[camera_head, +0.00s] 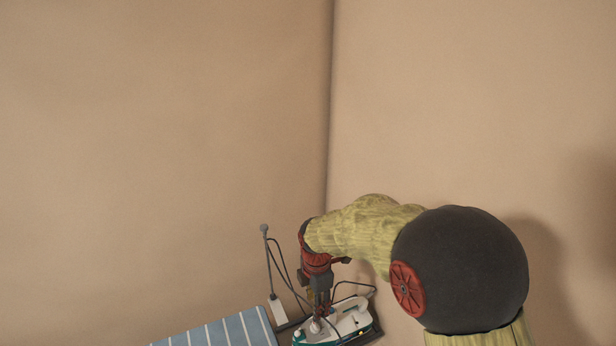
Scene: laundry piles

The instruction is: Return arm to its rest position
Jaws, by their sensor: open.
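My arm reaches in from the lower right of the head view and bends down toward the bottom middle. My gripper (319,311) points down, its jaws open, at a white and green iron (345,320). The fingertips are at the top of the iron; I cannot tell whether they touch it. The iron sits at the end of a board with a blue and white striped cover (222,331). Part of the iron is hidden behind my gripper.
A thin grey rod (268,258) with a dark cord stands left of my gripper, with a white block at its foot. Two beige walls meet in a corner behind the arm. The space above and left of the arm is clear.

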